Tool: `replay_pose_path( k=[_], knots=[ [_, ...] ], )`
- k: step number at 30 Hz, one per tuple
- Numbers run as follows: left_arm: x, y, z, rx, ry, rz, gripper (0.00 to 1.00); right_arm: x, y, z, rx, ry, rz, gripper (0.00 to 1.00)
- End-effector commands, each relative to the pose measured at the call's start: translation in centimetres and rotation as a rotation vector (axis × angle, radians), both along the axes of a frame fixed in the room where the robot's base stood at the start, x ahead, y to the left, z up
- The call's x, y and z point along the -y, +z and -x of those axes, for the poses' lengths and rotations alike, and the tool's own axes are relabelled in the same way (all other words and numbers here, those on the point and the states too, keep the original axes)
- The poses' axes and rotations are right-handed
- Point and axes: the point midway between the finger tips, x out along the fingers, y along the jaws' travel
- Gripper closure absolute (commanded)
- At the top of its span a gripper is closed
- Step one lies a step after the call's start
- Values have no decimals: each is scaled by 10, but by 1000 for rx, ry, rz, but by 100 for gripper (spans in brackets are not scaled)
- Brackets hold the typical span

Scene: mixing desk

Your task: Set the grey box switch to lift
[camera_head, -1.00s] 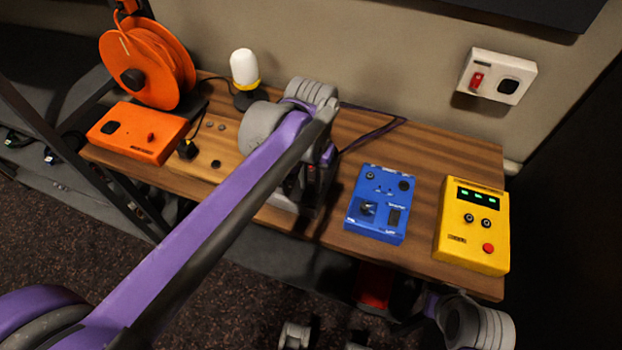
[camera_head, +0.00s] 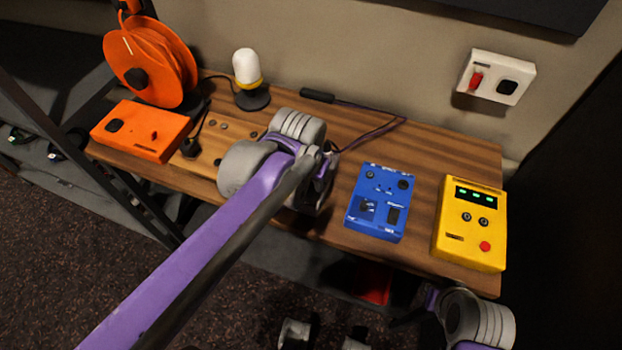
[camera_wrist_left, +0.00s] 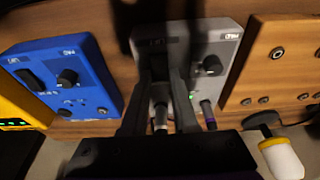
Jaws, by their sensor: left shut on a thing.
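The grey box (camera_wrist_left: 205,45) lies on the wooden desk in the left wrist view, between the blue box and a wooden panel. It carries a dark knob (camera_wrist_left: 211,65) and a small green light. My left gripper (camera_wrist_left: 162,80) is over the box, its two dark fingers close together and shut on a small part there. The fingers and their shadow hide that part, so I cannot read the switch's position. In the head view my left arm (camera_head: 215,245) covers nearly all of the grey box. My right arm (camera_head: 480,322) shows at the bottom right; its gripper is not clearly visible.
The blue box (camera_head: 381,203) and the yellow box (camera_head: 470,225) stand right of my left gripper. The orange box (camera_head: 140,131), orange cable reel (camera_head: 160,65) and white lamp (camera_head: 246,68) are on the left. A cable (camera_head: 370,105) lies behind my wrist. A white wall box (camera_head: 497,76) hangs above.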

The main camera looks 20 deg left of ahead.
Motion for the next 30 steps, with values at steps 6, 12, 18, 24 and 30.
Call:
replay_pose_path(
  k=[6,12,18,24,30],
  knots=[
    [0,0,0,0,0,0,46,0,0,0,0,0,0,100],
    [0,0,0,-1,0,0,43,0,0,0,0,0,0,100],
    [0,6,1,-1,0,0,43,0,1,0,0,0,0,100],
    [0,40,10,-1,0,0,43,0,7,-1,2,0,0,100],
    [-1,78,20,-1,0,0,43,0,11,-2,4,0,0,100]
  ],
)
